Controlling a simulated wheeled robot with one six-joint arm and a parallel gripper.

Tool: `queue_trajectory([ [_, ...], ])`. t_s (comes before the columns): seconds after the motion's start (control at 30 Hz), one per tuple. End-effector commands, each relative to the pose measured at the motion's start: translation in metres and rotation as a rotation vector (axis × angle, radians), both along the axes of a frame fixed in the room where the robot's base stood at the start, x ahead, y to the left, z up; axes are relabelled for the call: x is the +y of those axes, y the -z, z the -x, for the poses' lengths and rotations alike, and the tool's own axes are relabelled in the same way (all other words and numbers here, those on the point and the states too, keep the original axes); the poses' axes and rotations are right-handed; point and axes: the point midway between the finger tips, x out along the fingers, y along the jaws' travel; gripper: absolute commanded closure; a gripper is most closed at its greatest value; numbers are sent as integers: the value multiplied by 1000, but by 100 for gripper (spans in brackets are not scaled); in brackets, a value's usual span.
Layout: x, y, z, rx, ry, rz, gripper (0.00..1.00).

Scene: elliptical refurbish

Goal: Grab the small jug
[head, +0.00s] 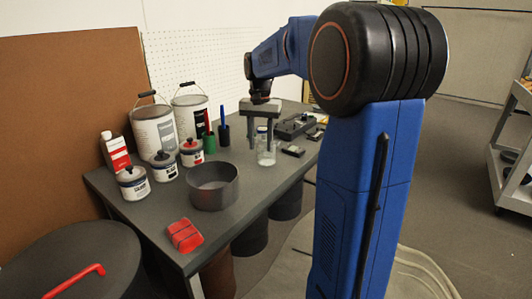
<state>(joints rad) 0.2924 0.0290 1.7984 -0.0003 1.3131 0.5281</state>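A small clear glass vessel, which looks like the small jug (266,158), stands upright near the right edge of the grey table. My gripper (261,147) points straight down over it. Its two fingers are spread apart, one towards the left of the jug's top and one towards the right. I cannot tell whether either finger touches the glass.
The grey table (145,214) also holds an open round pan (214,194), a red block (185,236), paint cans (155,135), small tins (163,167) and dark tools (297,125). A dark drum (85,250) stands front left, and a shelf cart (508,165) far right.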

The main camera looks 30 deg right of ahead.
Motion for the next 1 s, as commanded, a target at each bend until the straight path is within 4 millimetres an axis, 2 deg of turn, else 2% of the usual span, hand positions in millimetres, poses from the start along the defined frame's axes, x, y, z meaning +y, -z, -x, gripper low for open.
queue_trajectory([
  [0.3, -3, 40, 4, 2, 0, -1, 61],
  [0.6, -3, 45, 3, -1, 0, -1, 61],
  [0.63, -3, 45, 3, -1, 0, -1, 63],
  [0.7, -3, 45, 3, -1, 0, -1, 80],
  [0.8, -3, 45, 3, -1, 0, -1, 100],
  [1.0, -3, 44, 3, -1, 0, -1, 100],
])
